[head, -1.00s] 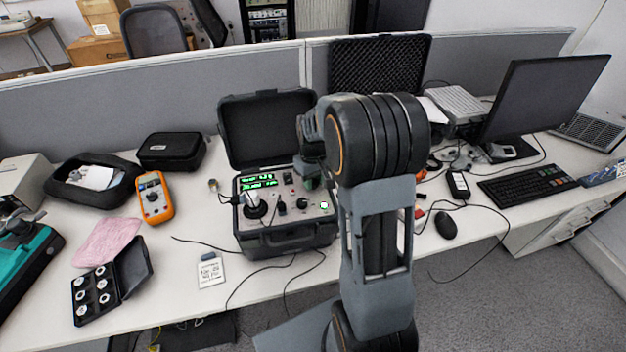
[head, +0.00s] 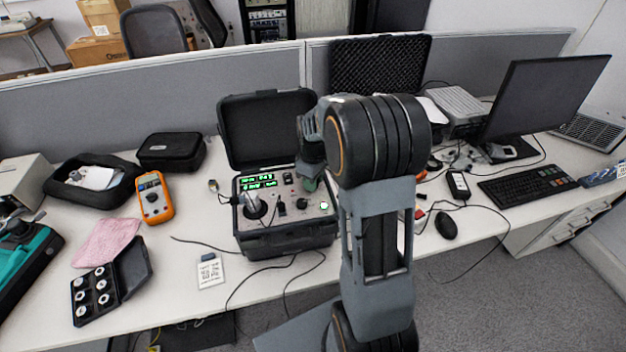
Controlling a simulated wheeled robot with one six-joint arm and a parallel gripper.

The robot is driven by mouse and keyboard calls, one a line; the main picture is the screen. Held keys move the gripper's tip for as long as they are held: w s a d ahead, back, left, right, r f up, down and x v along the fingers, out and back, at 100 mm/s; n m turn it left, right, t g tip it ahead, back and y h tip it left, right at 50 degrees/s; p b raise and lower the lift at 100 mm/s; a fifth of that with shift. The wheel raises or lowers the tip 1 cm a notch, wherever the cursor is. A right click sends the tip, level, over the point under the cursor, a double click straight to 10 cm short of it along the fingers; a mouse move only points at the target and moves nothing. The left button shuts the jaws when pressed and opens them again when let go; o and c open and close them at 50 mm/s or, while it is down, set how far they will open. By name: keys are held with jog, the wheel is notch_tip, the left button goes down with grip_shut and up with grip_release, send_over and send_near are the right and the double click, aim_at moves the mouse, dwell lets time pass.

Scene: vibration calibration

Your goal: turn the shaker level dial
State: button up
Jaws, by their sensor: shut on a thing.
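The shaker unit is an open black case (head: 285,244) with a grey control panel, standing on the desk in the head view. Its panel carries green lit displays (head: 261,182), a silver cylinder on a round black base (head: 254,206), small black knobs (head: 302,203) and a lit button at the right. My gripper (head: 309,184) points down onto the upper right of the panel. It is shut on the shaker level dial, which it hides along with its own fingertips.
The raised case lid (head: 268,125) stands just behind the panel. An orange multimeter (head: 154,198), a pink cloth (head: 106,242) and a black case of round pieces (head: 96,293) lie at left. A mouse (head: 446,225), keyboard (head: 528,184) and monitor (head: 549,95) are at right. Loose cables cross the desk front.

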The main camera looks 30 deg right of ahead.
jog(key=shift+r, duration=0.1)
jog(key=o, duration=0.6)
jog(key=shift+o, duration=0.2)
notch_tip(320, 180, up, 14)
dwell(0.3)
dwell(0.5)
jog(key=s+a+f+m+t, duration=0.1)
jog(key=s+a+m+t, duration=0.1)
jog(key=s+a, duration=0.3)
jog(key=s+a+f+m+t, duration=0.1)
jog(key=s+a+m, duration=0.3)
jog(key=s, duration=0.7)
jog(key=shift+a+f+m+t, duration=0.3)
jog(key=shift+a+f+t, duration=0.1)
jog(key=shift+f, duration=0.4)
